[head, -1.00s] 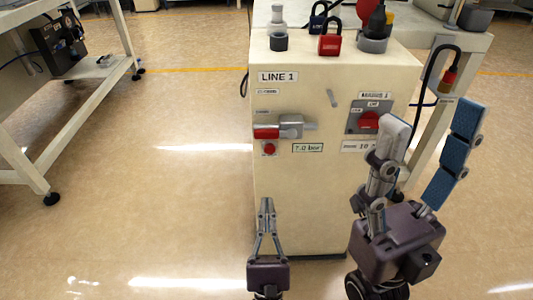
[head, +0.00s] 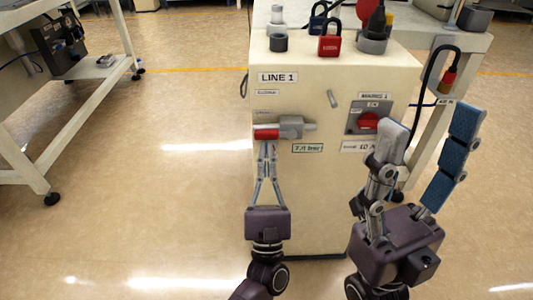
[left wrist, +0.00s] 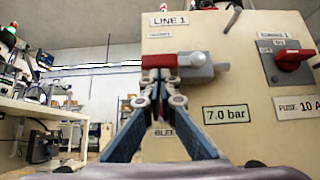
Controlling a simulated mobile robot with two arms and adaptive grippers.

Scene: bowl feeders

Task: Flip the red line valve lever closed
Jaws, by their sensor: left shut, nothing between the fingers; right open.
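The red valve lever (head: 267,134) lies horizontal on the left of a grey valve body (head: 292,127) on the cabinet front, under the LINE 1 label. In the left wrist view the red lever (left wrist: 158,61) shows above my fingertips. My left gripper (head: 267,146) is shut and empty, its fingers pointing up just below the lever; I cannot tell whether they touch it. In the left wrist view the fingertips (left wrist: 162,86) partly cover the lever's lower side and the small red button below. My right gripper (head: 428,140) is open and empty, in front of the cabinet's right side.
The cream cabinet (head: 300,200) also bears a red rotary switch (head: 368,121) and a 7.0 bar label (head: 307,148). A red padlock (head: 330,42) and other items stand on top. A workbench (head: 110,70) is at left; the floor between is clear.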

